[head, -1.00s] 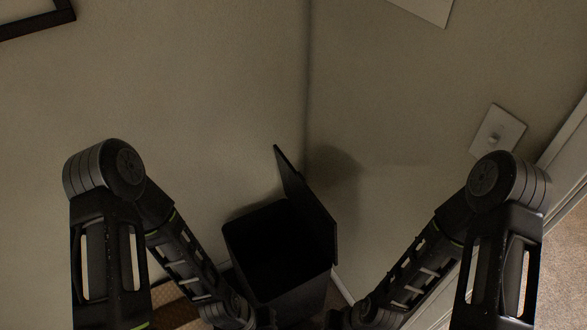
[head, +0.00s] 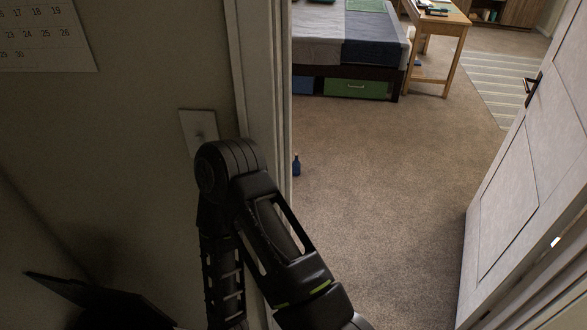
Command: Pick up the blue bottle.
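The blue bottle (head: 297,165) is small and far off. It stands upright on the carpet just beyond the doorway, close to the right side of the door frame's edge. Its left side may be partly hidden by the frame. One of my arms, which looks like the right one, rises in the lower middle, well short of the bottle. Neither gripper shows in the head view, so their fingers cannot be seen.
A door frame (head: 240,60) and wall stand at left, with a black bin (head: 100,298) below. The white door (head: 530,180) stands open at right. Carpet (head: 400,200) between them is clear. A bed (head: 345,72) and wooden desk (head: 437,50) stand beyond.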

